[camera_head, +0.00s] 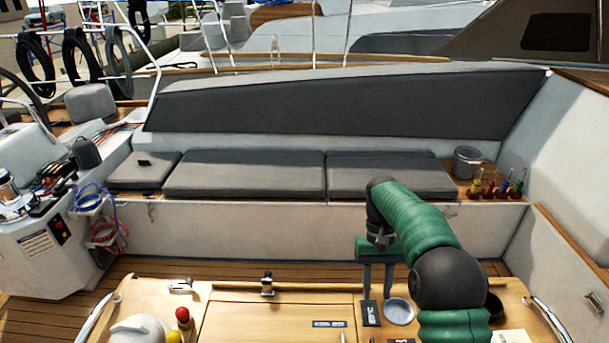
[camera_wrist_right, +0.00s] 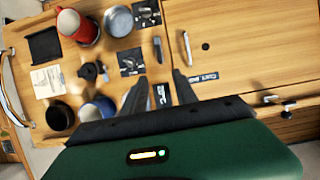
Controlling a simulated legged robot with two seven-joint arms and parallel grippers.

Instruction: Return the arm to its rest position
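My right arm, with green and black links, reaches in from the lower right of the head view. My right gripper (camera_head: 377,292) points down over the wooden cockpit table (camera_head: 236,310). Its two dark fingers stand apart with nothing visible between them. The right wrist view shows the same open fingers (camera_wrist_right: 160,88) above the tabletop (camera_wrist_right: 215,45), beside a small black label (camera_wrist_right: 162,95). I cannot tell the exact height of the fingertips above the table. My left arm and gripper are not in view.
A metal bowl (camera_head: 398,311) lies just right of the fingers. The wrist view shows a red mug (camera_wrist_right: 77,27), a blue mug (camera_wrist_right: 98,112) and a black cup (camera_wrist_right: 60,117). A white rounded object (camera_head: 137,329) stands at the table's left. Cushioned benches (camera_head: 245,173) lie behind.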

